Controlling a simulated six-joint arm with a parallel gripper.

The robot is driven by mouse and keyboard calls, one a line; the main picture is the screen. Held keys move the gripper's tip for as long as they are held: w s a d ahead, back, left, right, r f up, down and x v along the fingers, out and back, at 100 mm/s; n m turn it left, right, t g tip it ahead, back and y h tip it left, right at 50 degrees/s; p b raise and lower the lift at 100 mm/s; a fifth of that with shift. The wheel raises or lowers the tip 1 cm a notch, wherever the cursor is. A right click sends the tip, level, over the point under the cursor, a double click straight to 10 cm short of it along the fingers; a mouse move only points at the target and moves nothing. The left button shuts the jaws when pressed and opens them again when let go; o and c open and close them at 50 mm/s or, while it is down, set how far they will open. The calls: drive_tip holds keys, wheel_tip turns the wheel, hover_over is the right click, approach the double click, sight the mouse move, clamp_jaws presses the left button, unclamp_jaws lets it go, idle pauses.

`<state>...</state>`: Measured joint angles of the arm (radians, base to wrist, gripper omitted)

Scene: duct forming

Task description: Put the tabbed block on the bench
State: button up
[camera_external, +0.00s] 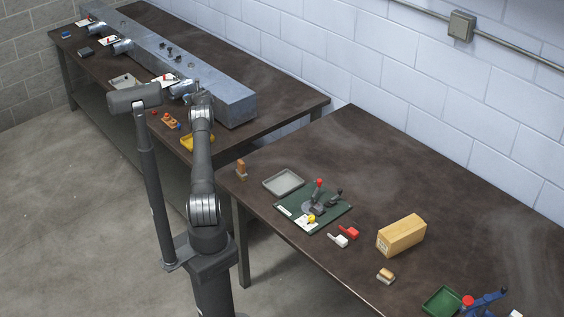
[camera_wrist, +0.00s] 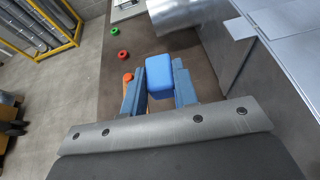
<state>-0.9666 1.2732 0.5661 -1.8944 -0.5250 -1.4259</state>
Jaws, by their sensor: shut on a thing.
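My gripper (camera_wrist: 158,80) is shut on a blue block (camera_wrist: 160,66), with a blue-grey finger on either side of it. No tab on the block can be made out from this angle. In the wrist view the block is over the dark brown bench top (camera_wrist: 112,82), beside a grey metal duct; its height above the surface is hard to tell. In the external view my gripper (camera_external: 198,97) is by the front side of the duct on the far bench (camera_external: 285,108), and the block is hidden or too small to see there.
The long metal duct (camera_external: 236,102) fills the middle of the far bench. Red (camera_wrist: 124,55) and green (camera_wrist: 115,31) rings and an orange piece (camera_wrist: 127,78) lie near the block. A yellow item (camera_external: 197,143) is on the front edge. The near bench (camera_external: 350,140) has bare room at its back.

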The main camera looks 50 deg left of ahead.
wheel_tip(320, 180, down, 2)
drive_tip(key=s+a, duration=0.1)
drive_tip(key=s, duration=0.2)
drive_tip(key=g, duration=0.1)
hover_over(186, 123)
drive_tip(key=shift+n, duration=0.4)
wheel_tip(186, 123, down, 6)
drive_tip(key=shift+s+a+f, duration=0.1)
drive_tip(key=shift+f, duration=2.25)
drive_tip(key=shift+f, duration=0.1)
drive_tip(key=o, duration=1)
drive_tip(key=shift+r, duration=0.2)
drive_tip(key=v, duration=1.2)
drive_tip(key=shift+f, duration=0.15)
